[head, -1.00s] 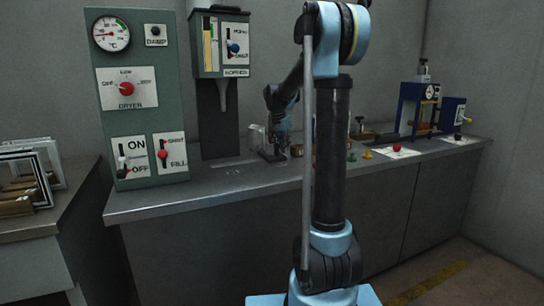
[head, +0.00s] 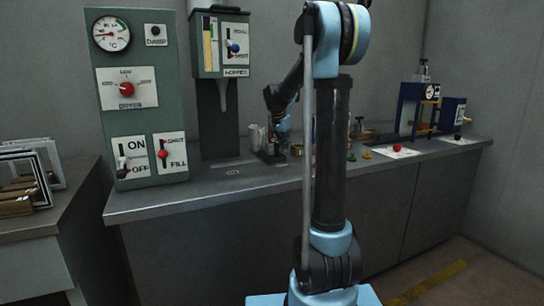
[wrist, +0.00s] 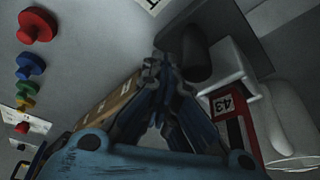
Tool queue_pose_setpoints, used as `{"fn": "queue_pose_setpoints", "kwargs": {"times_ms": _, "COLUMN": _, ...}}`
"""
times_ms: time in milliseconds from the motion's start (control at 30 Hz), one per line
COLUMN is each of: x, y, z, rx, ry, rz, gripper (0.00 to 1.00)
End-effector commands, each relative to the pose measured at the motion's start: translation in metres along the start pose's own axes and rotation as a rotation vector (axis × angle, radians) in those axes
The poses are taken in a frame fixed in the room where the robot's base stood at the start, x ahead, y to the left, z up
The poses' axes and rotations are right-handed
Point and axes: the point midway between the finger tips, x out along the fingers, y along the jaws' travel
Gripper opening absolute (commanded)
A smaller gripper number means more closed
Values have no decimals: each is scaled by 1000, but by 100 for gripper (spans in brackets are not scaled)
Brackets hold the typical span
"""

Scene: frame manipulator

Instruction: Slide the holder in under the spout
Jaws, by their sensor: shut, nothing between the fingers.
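The spout (head: 223,97) points down from the underside of the green hopper box (head: 222,45), in front of a dark column. The bench top below it is bare apart from a small printed mark. My gripper (head: 272,152) is low over the bench to the right of the spout. In the wrist view its fingers (wrist: 165,75) are together and empty. Close to their right are a dark cylinder (wrist: 198,62), a pale blocky piece (wrist: 228,68) and a red-edged piece with a 43 label (wrist: 225,104). I cannot tell which of these is the holder.
A green control panel (head: 140,100) stands left of the hopper. Pale upright objects (head: 256,136) stand between the column and my gripper. A wooden box (wrist: 105,105) lies beside my fingers. Coloured knobs (wrist: 31,65) and a blue machine (head: 418,105) are farther right along the bench.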

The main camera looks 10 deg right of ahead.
Motion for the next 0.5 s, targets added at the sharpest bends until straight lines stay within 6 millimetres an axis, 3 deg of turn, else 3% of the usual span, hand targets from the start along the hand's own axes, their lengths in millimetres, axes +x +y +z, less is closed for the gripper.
{"fn": "queue_pose_setpoints", "kwargs": {"times_ms": 500, "x": -4, "y": -8, "z": 12, "rx": -2, "ry": 0, "rz": -1, "gripper": 0}}
